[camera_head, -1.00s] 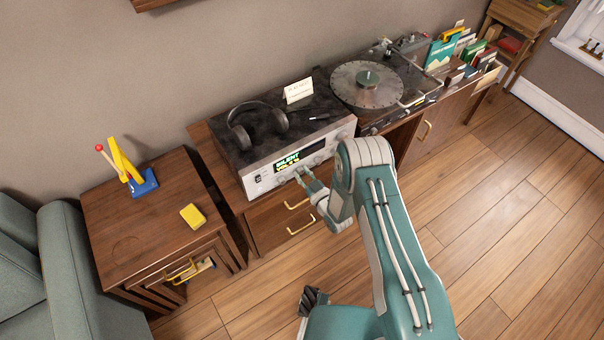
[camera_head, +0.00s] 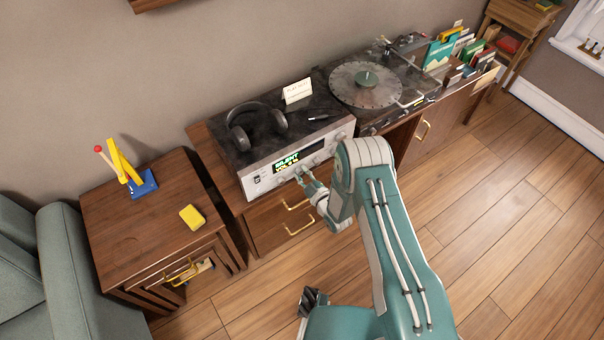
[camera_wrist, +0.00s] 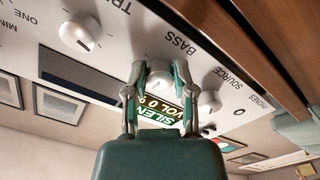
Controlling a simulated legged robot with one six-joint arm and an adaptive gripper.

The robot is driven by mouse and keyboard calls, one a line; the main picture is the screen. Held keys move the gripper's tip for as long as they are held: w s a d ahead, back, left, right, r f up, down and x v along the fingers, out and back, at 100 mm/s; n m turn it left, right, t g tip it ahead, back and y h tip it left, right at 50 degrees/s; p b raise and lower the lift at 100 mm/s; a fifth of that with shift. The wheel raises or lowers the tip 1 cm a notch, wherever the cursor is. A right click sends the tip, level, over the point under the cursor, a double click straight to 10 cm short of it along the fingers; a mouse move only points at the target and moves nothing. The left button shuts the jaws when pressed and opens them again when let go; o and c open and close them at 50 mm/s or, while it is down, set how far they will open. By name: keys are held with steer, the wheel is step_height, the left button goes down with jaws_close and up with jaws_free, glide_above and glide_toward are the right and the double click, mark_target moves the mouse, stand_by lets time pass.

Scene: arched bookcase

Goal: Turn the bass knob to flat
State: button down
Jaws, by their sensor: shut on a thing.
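The silver amplifier (camera_head: 262,182) stands on the wooden cabinet, its front panel facing me. In the wrist view the round bass knob (camera_wrist: 159,76) sits under the printed word BASS. My gripper (camera_wrist: 158,72) is shut on the bass knob, one finger on each side; it also shows at the amplifier's front in the head view (camera_head: 304,179). The fingers partly cover the knob, and I cannot clearly read its pointer. The lit display (camera_wrist: 172,119) reads SILENT and VOL 0, partly behind a finger.
The treble knob (camera_wrist: 80,34) and source knob (camera_wrist: 209,101) flank the bass knob. Headphones (camera_head: 256,124) and a white card (camera_head: 298,92) are on top of the amplifier. A turntable (camera_head: 366,84) stands to the right. Open wooden floor (camera_head: 500,220) lies at right.

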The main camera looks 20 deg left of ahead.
steer(key=shift+f, duration=0.1)
steer(key=shift+c, duration=2.2)
jaws_free()
steer(key=shift+a, duration=0.1)
steer(key=shift+s, duration=0.1)
steer(key=v, duration=1.2)
